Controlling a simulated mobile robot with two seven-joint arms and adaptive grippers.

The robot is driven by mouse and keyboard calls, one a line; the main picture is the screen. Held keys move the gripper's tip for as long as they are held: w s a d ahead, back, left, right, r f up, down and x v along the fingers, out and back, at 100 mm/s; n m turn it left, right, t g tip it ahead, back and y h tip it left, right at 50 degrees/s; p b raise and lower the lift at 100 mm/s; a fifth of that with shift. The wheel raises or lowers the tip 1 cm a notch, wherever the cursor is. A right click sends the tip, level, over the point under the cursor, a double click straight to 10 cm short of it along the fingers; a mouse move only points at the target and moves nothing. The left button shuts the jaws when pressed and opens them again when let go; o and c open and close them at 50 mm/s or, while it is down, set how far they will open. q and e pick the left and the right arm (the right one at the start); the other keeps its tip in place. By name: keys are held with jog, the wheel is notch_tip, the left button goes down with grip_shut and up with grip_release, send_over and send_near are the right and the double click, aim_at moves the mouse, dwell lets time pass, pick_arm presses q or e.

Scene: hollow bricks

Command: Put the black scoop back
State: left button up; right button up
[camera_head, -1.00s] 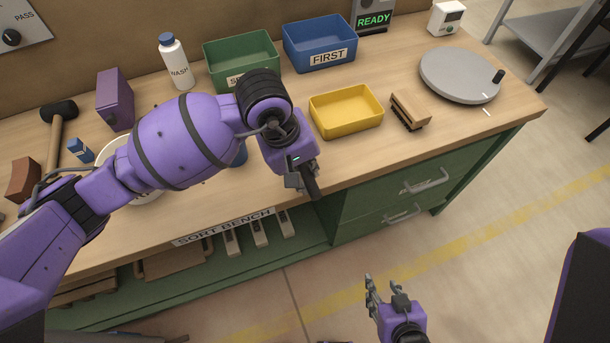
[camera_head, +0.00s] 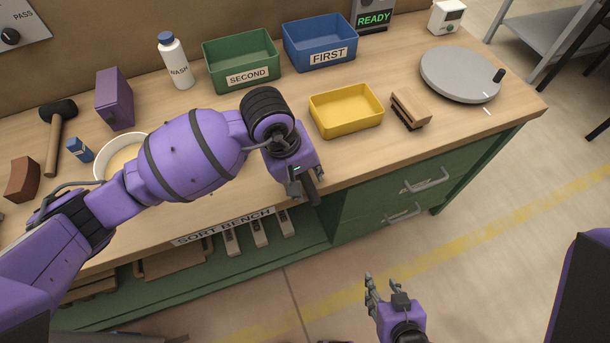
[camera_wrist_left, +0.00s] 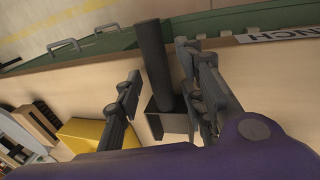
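The black scoop shows in the left wrist view (camera_wrist_left: 153,55) as a long dark handle with a box-like bowl at its lower end. In the head view its dark handle (camera_head: 312,190) sticks out at the bench's front edge; its bowl is hidden there. My left gripper (camera_head: 301,184) has the handle between its fingers, which also show in the left wrist view (camera_wrist_left: 160,85). My right gripper (camera_head: 373,287) is empty, fingers apart, in front of the bench over the floor.
A yellow tray (camera_head: 347,127), a wooden brush (camera_head: 410,108) and a grey turntable (camera_head: 460,76) are to the right. Green (camera_head: 240,87) and blue (camera_head: 320,62) bins stand behind. A cream bowl (camera_head: 105,168) is partly behind my left arm.

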pick_arm(q)
jog(key=v, duration=1.2)
jog(key=shift+r, duration=0.15)
